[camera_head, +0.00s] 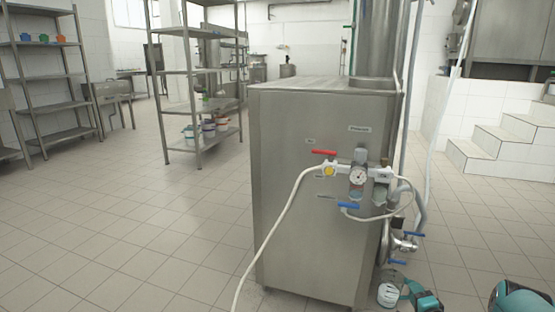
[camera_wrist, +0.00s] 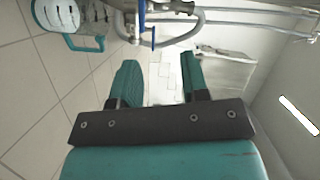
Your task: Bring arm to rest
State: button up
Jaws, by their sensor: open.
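My gripper (camera_wrist: 160,72) is open in the wrist view, with two teal fingers apart and nothing between them. A clear measuring cup (camera_wrist: 62,14) with dark markings and a teal handle (camera_wrist: 85,42) is at the upper left of that view, beside and apart from the fingers. In the head view the cup (camera_head: 388,294) is low at the right, below the machine's tap and pipes, with whitish contents or markings at its bottom. My teal gripper (camera_head: 413,291) is just right of it there; whether they touch is unclear in that view.
A steel machine (camera_head: 305,190) with a red-handled valve (camera_head: 323,152), a gauge (camera_head: 358,176), blue-handled valves (camera_head: 348,205) and a white hose (camera_head: 278,225) stands centre. White tiled steps (camera_head: 487,142) are at the right. Shelves (camera_head: 195,75) stand behind. The tiled floor (camera_head: 140,220) at left is clear.

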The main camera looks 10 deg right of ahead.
jog(key=w+a+r+n+g+y, duration=0.3)
jog(key=w+a+r+n+y, duration=0.3)
jog(key=w+a+r+n, duration=0.45)
jog(key=s+a+r+n+g+y, duration=0.15)
jog(key=a+r+g, duration=0.25)
jog(key=a+r, duration=0.65)
jog(key=s+a+r+n+g, duration=0.35)
jog(key=s+a+r, duration=0.25)
jog(key=s+r, duration=0.35)
jog(key=s+a+r+n+g+h, duration=0.1)
jog(key=s+r+g+h, duration=0.15)
jog(key=s, duration=0.65)
jog(key=s+a+r+n+g+h, duration=0.15)
jog(key=s+r, duration=0.25)
jog(key=s, duration=0.5)
jog(key=s+a+r+n+g+y+p, duration=0.1)
jog(key=s+a+r+n+y, duration=0.1)
jog(key=s+a+r+n, duration=0.45)
jog(key=s+a+r+n+g+y, duration=0.1)
jog(key=s+a+r+y, duration=0.3)
jog(key=a, duration=0.5)
notch_tip(320, 180, up, 29)
jog(key=h+p, duration=0.1)
jog(key=p, duration=2.9)
jog(key=shift+s+d+r+p, duration=0.2)
jog(key=shift+s+d+p, duration=0.05)
jog(key=shift+d+p, duration=0.05)
